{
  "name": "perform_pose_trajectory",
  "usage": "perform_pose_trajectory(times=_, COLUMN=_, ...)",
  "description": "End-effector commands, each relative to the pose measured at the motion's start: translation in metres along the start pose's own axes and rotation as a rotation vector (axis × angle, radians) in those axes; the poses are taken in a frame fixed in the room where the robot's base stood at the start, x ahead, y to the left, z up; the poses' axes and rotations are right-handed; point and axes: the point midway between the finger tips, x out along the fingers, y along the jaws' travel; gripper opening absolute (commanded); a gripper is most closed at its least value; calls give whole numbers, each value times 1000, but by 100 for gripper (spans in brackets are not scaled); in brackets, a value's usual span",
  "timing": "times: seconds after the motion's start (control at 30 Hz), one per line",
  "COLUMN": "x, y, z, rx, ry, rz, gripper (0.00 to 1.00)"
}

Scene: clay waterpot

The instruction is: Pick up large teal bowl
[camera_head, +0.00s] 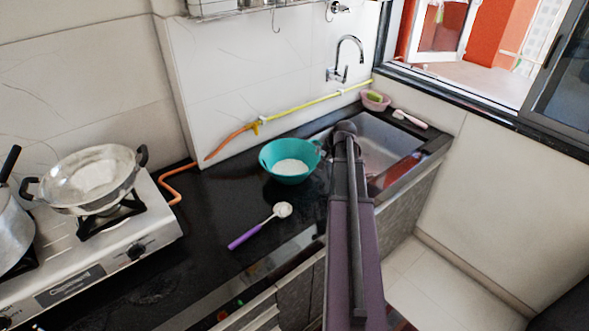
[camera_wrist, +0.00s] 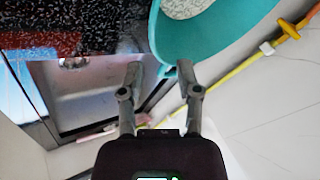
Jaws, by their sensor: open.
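The large teal bowl (camera_head: 272,163) stands on the black counter to the left of the sink. Something white and grainy shows in its bottom. My gripper (camera_head: 322,148) is at the bowl's right side in the head view and is partly hidden by my arm. In the wrist view the bowl (camera_wrist: 161,40) fills the upper middle. My gripper (camera_wrist: 158,72) is open there, with its two fingertips at the bowl's near rim. A small piece of teal rim shows between the fingertips. I cannot tell whether either finger touches it.
A ladle with a purple handle (camera_head: 245,236) lies in front of the bowl. The sink (camera_head: 378,138) is on the right, with a tap (camera_head: 345,58) above. A yellow and orange hose (camera_head: 290,109) runs along the wall behind. A stove with a pan (camera_head: 70,195) stands left.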

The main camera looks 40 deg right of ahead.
Motion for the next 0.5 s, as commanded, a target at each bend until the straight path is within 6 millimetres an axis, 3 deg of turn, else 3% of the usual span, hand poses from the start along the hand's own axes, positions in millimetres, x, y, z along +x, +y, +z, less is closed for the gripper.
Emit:
perform_pose_trajectory(times=0.2, x=24, y=1, z=0, rx=0, ry=0, rz=0, gripper=44)
perform_pose_trajectory(times=0.5, x=35, y=0, z=0, rx=0, ry=0, rz=0, gripper=44)
